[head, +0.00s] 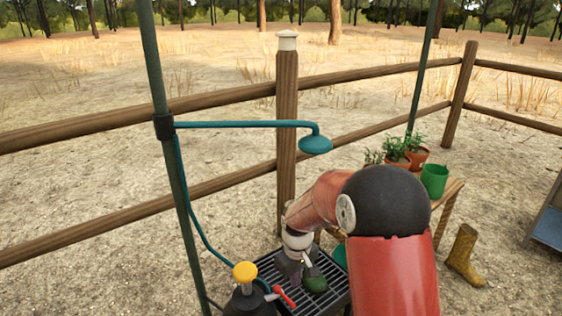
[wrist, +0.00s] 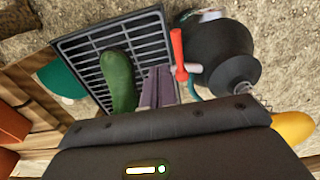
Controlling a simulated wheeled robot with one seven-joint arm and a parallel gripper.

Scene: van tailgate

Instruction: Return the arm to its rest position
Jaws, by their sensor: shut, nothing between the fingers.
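My arm reaches forward and down in the head view, its red links bent over a dark slatted grate (head: 332,300). My gripper (wrist: 157,85) is shut and empty; its two greyish fingers lie side by side in the wrist view, above the grate (wrist: 70,45). In the head view the hand is low over the grate, and its fingertips are hard to make out. A dark green rounded object (wrist: 118,80) lies on the grate just left of the fingers; it also shows in the head view (head: 315,285).
A dark tank (wrist: 222,55) with a red handle (wrist: 179,55) and yellow knob (head: 245,271) stands beside the grate. A teal shower head (head: 315,144) hangs above my arm. A wooden fence post (head: 287,130), potted plants (head: 396,155), green bucket (head: 434,180) and yellow boot (head: 463,250) are nearby.

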